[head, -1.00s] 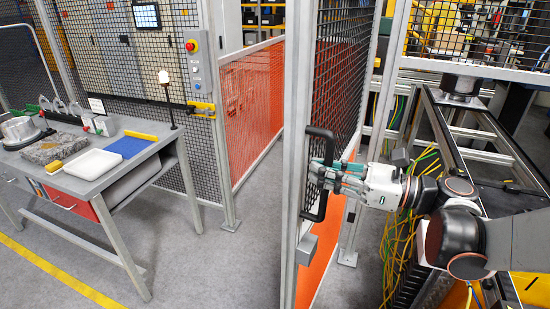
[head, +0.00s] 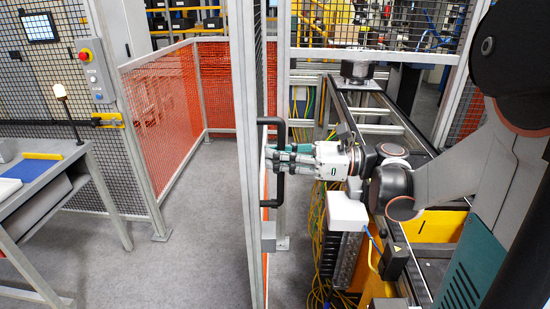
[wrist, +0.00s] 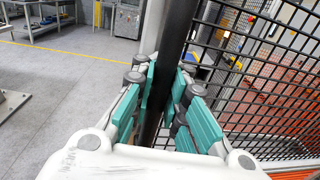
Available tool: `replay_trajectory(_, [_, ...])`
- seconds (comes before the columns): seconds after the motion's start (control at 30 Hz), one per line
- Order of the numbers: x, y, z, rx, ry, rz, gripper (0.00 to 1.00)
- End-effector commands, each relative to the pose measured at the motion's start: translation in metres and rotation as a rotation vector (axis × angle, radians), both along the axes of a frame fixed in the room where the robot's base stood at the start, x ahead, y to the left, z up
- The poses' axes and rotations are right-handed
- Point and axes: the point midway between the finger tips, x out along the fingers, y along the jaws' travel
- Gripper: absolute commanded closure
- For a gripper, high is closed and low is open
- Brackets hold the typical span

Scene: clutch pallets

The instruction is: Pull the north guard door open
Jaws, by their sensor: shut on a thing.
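The guard door (head: 246,110) is a grey-framed mesh panel, seen nearly edge-on in the head view, standing open with a wide gap to the fixed post on its left. Its black D-shaped handle (head: 281,190) is on the door's edge. My gripper (head: 275,157) comes from the right and is shut around the upright bar of the handle. In the wrist view, the green finger pads (wrist: 165,95) lie on both sides of the black bar (wrist: 176,50). The door's mesh is to the right there.
A fixed post with a control box (head: 96,72), red stop button and yellow latch (head: 108,119) stands left of the opening. A workbench (head: 45,195) is at the left. Orange-backed mesh fences (head: 165,100) line the back. A conveyor frame (head: 390,120) and loose yellow cables (head: 318,240) are at right. The grey floor between is clear.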

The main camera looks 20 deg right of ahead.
Motion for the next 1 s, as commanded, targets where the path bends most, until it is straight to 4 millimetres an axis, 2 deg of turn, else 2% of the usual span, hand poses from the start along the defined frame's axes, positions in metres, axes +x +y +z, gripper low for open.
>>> replay_trajectory(0.1, [-0.002,0.002,-0.001,-0.002,0.002,0.004,1.00])
replay_trajectory(0.13, [-0.002,0.002,-0.001,-0.002,0.002,0.004,0.86])
replay_trajectory(0.17, [-0.002,0.002,-0.001,-0.002,0.002,0.004,0.79])
replay_trajectory(0.2, [-0.002,0.002,-0.001,-0.002,0.002,0.004,0.77])
replay_trajectory(0.5, [-0.001,0.000,-0.001,-0.001,0.002,0.002,0.77])
replay_trajectory(0.63, [-0.004,-0.007,-0.001,-0.002,0.001,0.000,0.77])
replay_trajectory(0.77, [-0.014,-0.024,-0.001,-0.001,0.002,-0.004,0.77])
replay_trajectory(1.0, [-0.039,-0.065,-0.001,-0.001,0.002,-0.003,0.77])
